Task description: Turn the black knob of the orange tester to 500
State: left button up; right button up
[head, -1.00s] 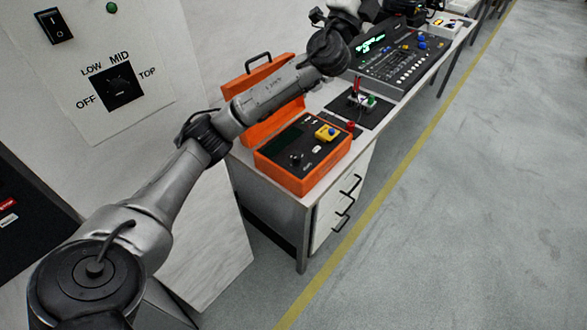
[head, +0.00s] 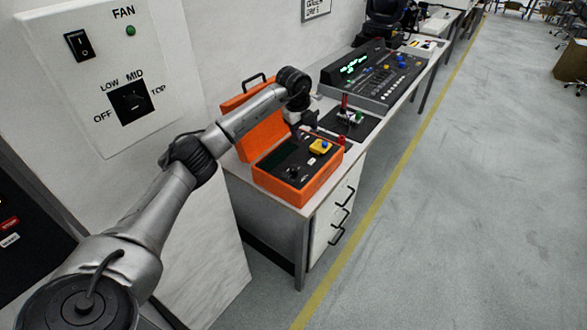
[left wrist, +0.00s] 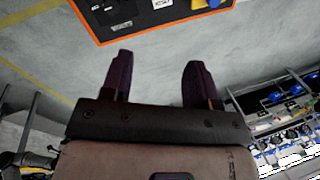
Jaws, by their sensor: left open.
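The orange tester (head: 313,192) is an open case on the bench, its lid raised behind. Its dark panel carries a black knob (head: 293,173) near the front corner and a yellow block with a blue button (head: 321,146). The knob's pointer and the scale marks are too small to read. My left gripper (head: 310,122) is at the far side of the tester, apart from the black knob, its fingers hard to make out there. In the left wrist view my left gripper (left wrist: 158,75) is open and empty, with part of the tester (left wrist: 165,27) at the top edge. My right gripper is not in view.
A grey console (head: 372,78) with a green display stands farther along the bench. A black mat (head: 362,130) with small parts lies between it and the tester. A wall panel with a fan dial (head: 130,100) is at left. The floor at right is clear.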

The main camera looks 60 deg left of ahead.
aim_at(294, 169)
pick_arm(q)
jog(key=s+f+n+g+b, duration=0.1)
jog(key=f, duration=0.3)
jog(key=s+f+n+g+b, duration=0.1)
jog(key=f, duration=0.3)
jog(key=s+f+n+b, duration=0.1)
jog(key=f+n, duration=0.1)
jog(key=f, duration=0.2)
jog(key=shift+s+d+f+g, duration=0.15)
jog(key=shift+s+f+g, duration=0.25)
jog(key=shift+f, duration=0.7)
jog(key=c, duration=0.9)
jog(key=shift+c, duration=0.2)
